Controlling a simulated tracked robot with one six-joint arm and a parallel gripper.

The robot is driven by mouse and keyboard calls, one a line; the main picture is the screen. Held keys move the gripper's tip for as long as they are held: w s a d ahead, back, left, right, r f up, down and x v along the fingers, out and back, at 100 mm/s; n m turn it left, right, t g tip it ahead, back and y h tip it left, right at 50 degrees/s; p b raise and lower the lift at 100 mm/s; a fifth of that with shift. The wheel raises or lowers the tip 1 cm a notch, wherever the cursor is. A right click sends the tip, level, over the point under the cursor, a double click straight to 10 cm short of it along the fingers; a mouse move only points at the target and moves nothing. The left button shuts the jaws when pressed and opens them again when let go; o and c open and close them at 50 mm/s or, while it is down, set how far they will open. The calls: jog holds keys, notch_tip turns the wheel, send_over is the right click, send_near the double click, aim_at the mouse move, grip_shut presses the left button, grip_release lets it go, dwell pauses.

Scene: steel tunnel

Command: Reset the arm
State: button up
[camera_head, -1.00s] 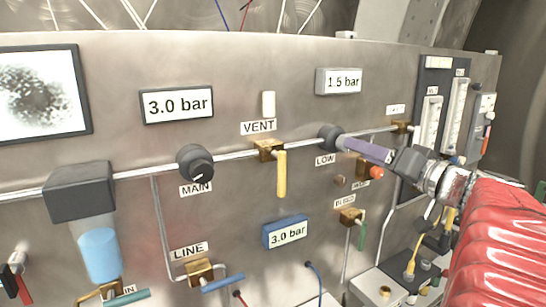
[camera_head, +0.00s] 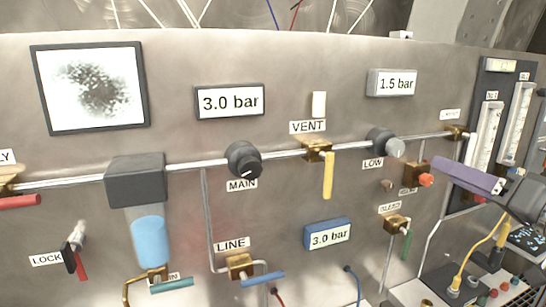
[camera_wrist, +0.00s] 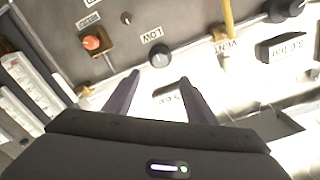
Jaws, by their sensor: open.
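My gripper (camera_head: 497,188) is at the right of the head view, in front of the panel and to the right of the LOW knob (camera_head: 386,143). One purple finger shows there, pointing left; the other is hidden. In the wrist view both dark purple fingers of my gripper (camera_wrist: 152,88) are spread, with nothing between them. The LOW knob (camera_wrist: 160,55) stands beyond the fingertips, apart from them.
The steel panel carries the MAIN knob (camera_head: 243,160), a yellow VENT handle (camera_head: 328,174), a blue LINE handle (camera_head: 262,278) and an orange button (camera_head: 426,180). Readouts show 3.0 bar (camera_head: 230,101) and 1.5 bar (camera_head: 392,83). Flow tubes (camera_head: 514,122) stand at the right.

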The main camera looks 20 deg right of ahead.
dwell(0.4)
jog(key=w+a+f+n+g+h, duration=0.1)
jog(key=w+f+g+h, duration=0.35)
jog(key=f+g, duration=0.8)
jog(key=w+a+n+t+h, duration=0.1)
jog(key=w+a+n+t, duration=0.2)
jog(key=w, duration=0.4)
jog(key=s+a+f+g+y, duration=0.1)
jog(key=s+a+f, duration=0.3)
jog(key=a, duration=0.5)
jog(key=s+a+f+n+g+y, duration=0.1)
jog(key=s+a+f, duration=0.3)
jog(key=a, duration=0.6)
jog(key=s+a+f+n+g+y, duration=0.1)
jog(key=s+a+f+y, duration=0.2)
jog(key=s+a+f, duration=0.2)
jog(key=a+f, duration=0.2)
jog(key=a, duration=0.2)
jog(key=shift+a, duration=0.15)
